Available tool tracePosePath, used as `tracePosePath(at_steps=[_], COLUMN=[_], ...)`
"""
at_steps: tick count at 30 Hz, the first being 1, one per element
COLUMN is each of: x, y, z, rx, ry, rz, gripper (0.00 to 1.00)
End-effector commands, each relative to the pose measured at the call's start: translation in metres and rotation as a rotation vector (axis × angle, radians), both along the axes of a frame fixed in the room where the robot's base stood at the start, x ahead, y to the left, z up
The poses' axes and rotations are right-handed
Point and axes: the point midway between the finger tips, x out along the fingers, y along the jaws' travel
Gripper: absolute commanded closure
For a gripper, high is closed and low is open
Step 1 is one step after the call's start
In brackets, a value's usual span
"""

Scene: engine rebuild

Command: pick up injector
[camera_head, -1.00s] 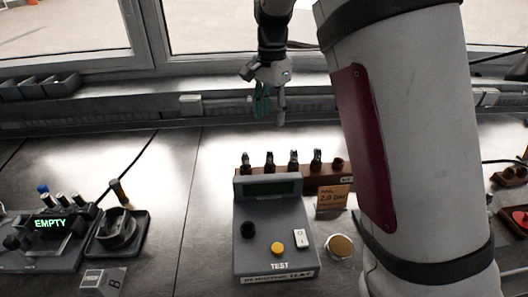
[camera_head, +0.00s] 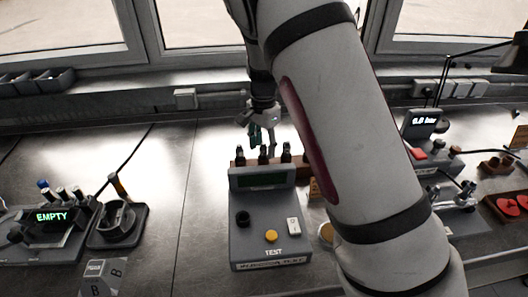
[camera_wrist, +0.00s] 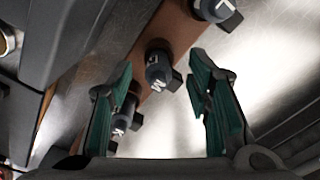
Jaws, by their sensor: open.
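Several dark injectors stand upright in a brown rack (camera_wrist: 178,22) behind the grey test unit. In the head view I see a left injector (camera_head: 240,155), a middle injector (camera_head: 263,154) and a right injector (camera_head: 287,151). My gripper (camera_head: 262,133) is low, just above and behind the rack. In the wrist view my gripper (camera_wrist: 157,84) is open, its green fingers apart. One injector (camera_wrist: 158,68) lies between the fingertips in the picture. Another injector (camera_wrist: 125,115) is below it, near the left finger, and a third (camera_wrist: 216,10) is at the top. I cannot tell whether the fingers touch any.
The grey test unit (camera_head: 268,225) stands directly in front of the rack. A unit reading EMPTY (camera_head: 52,218) and a black round holder (camera_head: 117,228) are at the left. My arm hides the rack's right end. Bare metal bench lies left of the rack.

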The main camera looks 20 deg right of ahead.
Motion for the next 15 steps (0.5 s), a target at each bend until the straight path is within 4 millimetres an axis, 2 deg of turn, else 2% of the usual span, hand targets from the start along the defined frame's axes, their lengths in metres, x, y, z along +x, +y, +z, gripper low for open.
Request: tracePosePath(at_steps=[8,10,14,15], x=[0.0004,0.0004,0.0002,0.0001], y=[0.0004,0.0004,0.0004,0.0004], z=[-0.0048,-0.0048,-0.0047,-0.0047], rx=[0.000,0.000,0.000,0.000], ry=[-0.001,-0.001,0.000,0.000], rz=[0.000,0.000,0.000,0.000], gripper=[0.55,0.66,0.95,0.99])
